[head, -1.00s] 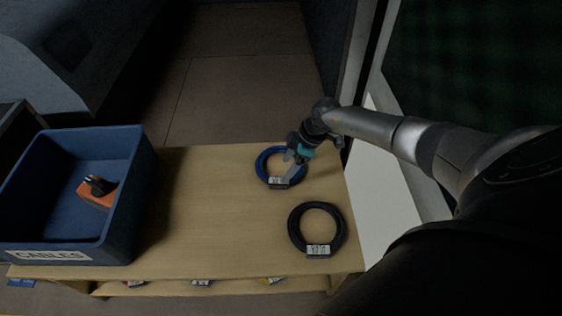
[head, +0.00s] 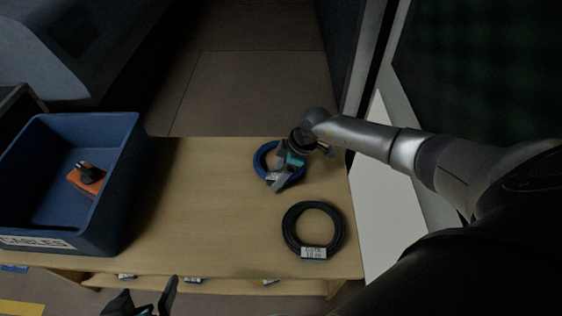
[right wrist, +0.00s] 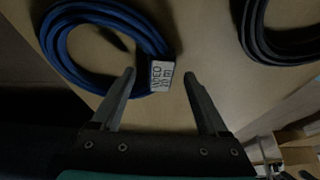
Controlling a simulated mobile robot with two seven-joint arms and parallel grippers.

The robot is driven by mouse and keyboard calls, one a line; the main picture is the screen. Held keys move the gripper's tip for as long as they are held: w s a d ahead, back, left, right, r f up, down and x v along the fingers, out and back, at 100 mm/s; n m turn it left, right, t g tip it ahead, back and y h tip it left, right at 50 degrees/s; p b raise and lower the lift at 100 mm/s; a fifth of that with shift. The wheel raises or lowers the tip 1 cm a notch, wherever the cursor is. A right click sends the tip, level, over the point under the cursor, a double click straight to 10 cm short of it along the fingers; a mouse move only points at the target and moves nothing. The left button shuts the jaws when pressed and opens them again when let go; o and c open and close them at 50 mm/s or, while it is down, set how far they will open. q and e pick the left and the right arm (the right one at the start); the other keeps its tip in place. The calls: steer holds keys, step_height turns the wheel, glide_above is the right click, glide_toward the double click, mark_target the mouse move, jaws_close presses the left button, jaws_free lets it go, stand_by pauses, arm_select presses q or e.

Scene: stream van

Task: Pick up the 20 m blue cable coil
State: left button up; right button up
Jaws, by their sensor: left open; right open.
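The blue cable coil (head: 262,164) lies flat near the far right of the wooden table (head: 205,205), partly hidden by my right gripper (head: 280,184) in the head view. In the right wrist view the blue coil (right wrist: 62,62) fills the upper left, with a white label (right wrist: 161,77) on its near edge. My right gripper (right wrist: 158,75) is open, its two fingers pointing at the coil on either side of the label. I cannot tell whether they touch it. My left gripper (head: 150,299) is open at the bottom edge of the head view, away from the coil.
A black coil (head: 290,231) with a label lies nearer on the table; it also shows in the right wrist view (right wrist: 258,40). A blue crate (head: 122,190) marked CABLES holds an orange item (head: 86,180) at the left. The table's middle is clear.

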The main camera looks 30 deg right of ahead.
steer(key=shift+f, duration=0.1)
stand_by(0.3)
jaws_close()
stand_by(0.4)
steer(key=shift+w, duration=0.1)
